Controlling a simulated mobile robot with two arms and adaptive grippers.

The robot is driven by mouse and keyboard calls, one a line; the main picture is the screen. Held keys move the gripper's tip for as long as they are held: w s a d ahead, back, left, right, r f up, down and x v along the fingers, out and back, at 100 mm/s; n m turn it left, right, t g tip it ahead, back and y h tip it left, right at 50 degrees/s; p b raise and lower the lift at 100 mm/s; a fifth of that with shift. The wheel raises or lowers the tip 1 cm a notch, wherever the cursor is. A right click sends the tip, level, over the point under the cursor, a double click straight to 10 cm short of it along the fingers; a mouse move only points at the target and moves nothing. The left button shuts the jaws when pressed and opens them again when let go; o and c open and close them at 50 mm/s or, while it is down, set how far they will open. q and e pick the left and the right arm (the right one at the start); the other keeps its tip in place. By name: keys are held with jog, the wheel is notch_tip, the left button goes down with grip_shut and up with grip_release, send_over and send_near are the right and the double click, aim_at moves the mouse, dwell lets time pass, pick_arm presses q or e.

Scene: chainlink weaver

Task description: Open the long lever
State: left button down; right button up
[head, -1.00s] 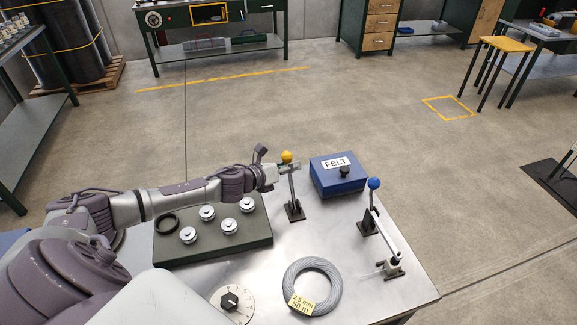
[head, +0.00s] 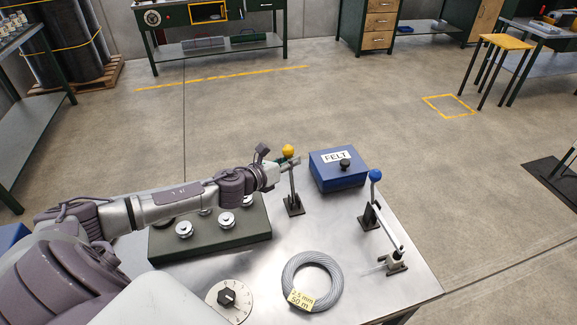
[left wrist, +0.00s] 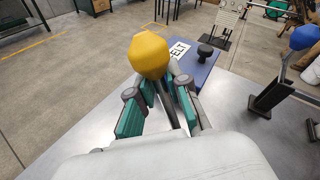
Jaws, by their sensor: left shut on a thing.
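A lever with a yellow knob (head: 288,151) stands near upright on a dark base at the far edge of the steel table. My left gripper (head: 287,163) is shut on its shaft just below the knob. In the left wrist view the green-padded fingers (left wrist: 160,100) close around the shaft under the yellow knob (left wrist: 148,55). My right gripper is not in view.
A blue FELT box (head: 335,177) with a black knob stands between the levers, toward the back. A wire coil (head: 325,268) and a dial (head: 230,301) lie nearer. A dark green block (head: 192,247) with metal knobs lies under my left arm. Bare table (head: 345,235) shows between.

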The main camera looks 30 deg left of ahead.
pick_arm(q)
jog(key=s+d+f+m+t+h+b, duration=0.1)
jog(key=s+d+m+t+b, duration=0.4)
jog(key=b, duration=0.9)
jog(key=s+d+m, duration=0.2)
jog(key=d+m, duration=0.1)
jog(key=d, duration=0.1)
jog(key=shift+s+m, duration=0.3)
jog(key=shift+m, duration=0.1)
jog(key=shift+s+d+f, duration=0.1)
jog(key=c, duration=1.3)
grip_release()
jog(key=shift+o, duration=1)
jog(key=shift+s+d, duration=0.15)
jog(key=shift+d, duration=0.05)
jog(key=shift+a, duration=0.15)
